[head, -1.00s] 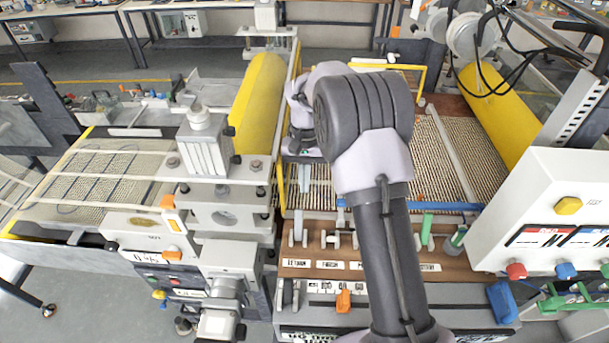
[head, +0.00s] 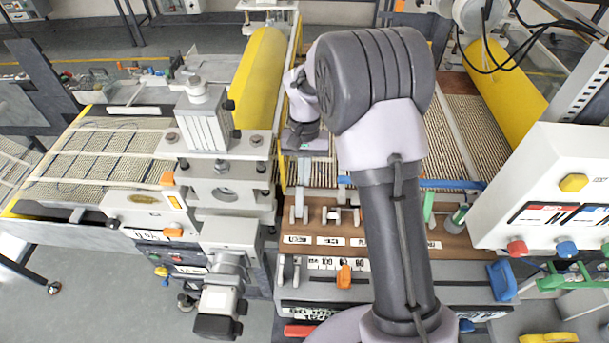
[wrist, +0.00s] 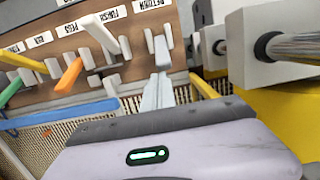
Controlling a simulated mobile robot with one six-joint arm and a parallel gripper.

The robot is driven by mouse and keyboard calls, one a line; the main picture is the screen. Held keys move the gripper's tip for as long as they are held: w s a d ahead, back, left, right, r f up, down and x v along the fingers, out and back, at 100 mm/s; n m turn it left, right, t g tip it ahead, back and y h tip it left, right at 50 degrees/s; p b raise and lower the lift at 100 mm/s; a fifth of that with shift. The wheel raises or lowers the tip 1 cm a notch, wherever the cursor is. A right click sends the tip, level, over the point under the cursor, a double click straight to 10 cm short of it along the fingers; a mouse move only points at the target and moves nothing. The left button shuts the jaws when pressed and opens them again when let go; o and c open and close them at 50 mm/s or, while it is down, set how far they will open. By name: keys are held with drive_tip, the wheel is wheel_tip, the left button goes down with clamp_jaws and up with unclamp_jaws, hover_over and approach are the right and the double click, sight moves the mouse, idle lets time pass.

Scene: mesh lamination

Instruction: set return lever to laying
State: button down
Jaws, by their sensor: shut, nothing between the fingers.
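The return lever (wrist: 162,50) is a white lever between two pale brackets under the RETURN label (wrist: 155,4) in the wrist view. It is the leftmost lever (head: 299,206) on the brown panel in the head view. My gripper (wrist: 159,80) is shut and empty, its pale fingers pointing at this lever. The fingertips are at or very close to the lever's end; I cannot tell whether they touch. In the head view my gripper (head: 303,172) hangs just behind the lever, over the ribbed mesh bed.
Beside it stands the white FINISH lever (wrist: 101,34), then an orange lever (wrist: 68,76). A blue bar (wrist: 60,115) runs close by. A grey press block (head: 205,145) and a yellow roller (head: 256,85) stand left of my gripper. A white control box (head: 555,195) is at right.

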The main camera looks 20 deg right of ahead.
sight(303, 195)
drive_tip(key=shift+s+b, duration=0.1)
drive_tip(key=shift+b, duration=0.2)
drive_tip(key=shift+s+a+r+t+b, duration=0.1)
drive_tip(key=shift+s+t+b, duration=0.1)
drive_tip(key=shift+t+b, duration=0.15)
drive_tip(key=s+t+b, duration=0.1)
drive_tip(key=b, duration=0.4)
drive_tip(key=s+a+t+h+b, duration=0.1)
drive_tip(key=s+t+b, duration=0.1)
drive_tip(key=b, duration=0.3)
drive_tip(key=s+t+h+b, duration=0.1)
drive_tip(key=t+b, duration=0.1)
drive_tip(key=b, duration=0.3)
drive_tip(key=shift+s+a+r+t, duration=0.2)
drive_tip(key=shift+s+a+t, duration=0.05)
drive_tip(key=shift+s+a, duration=0.1)
drive_tip(key=shift+t, duration=0.6)
drive_tip(key=s+b, duration=0.1)
drive_tip(key=s+a+b, duration=0.1)
drive_tip(key=s+b, duration=0.2)
drive_tip(key=shift+s+a+r+b, duration=0.15)
drive_tip(key=shift+s+r+b, duration=0.1)
drive_tip(key=shift+s+b, duration=0.15)
drive_tip(key=shift+s+f, duration=0.2)
drive_tip(key=shift+f, duration=0.1)
drive_tip(key=p+v, duration=0.6)
drive_tip(key=v, duration=1.2)
drive_tip(key=shift+w+a+p, duration=0.25)
drive_tip(key=shift+w+p, duration=0.05)
drive_tip(key=shift+w, duration=0.05)
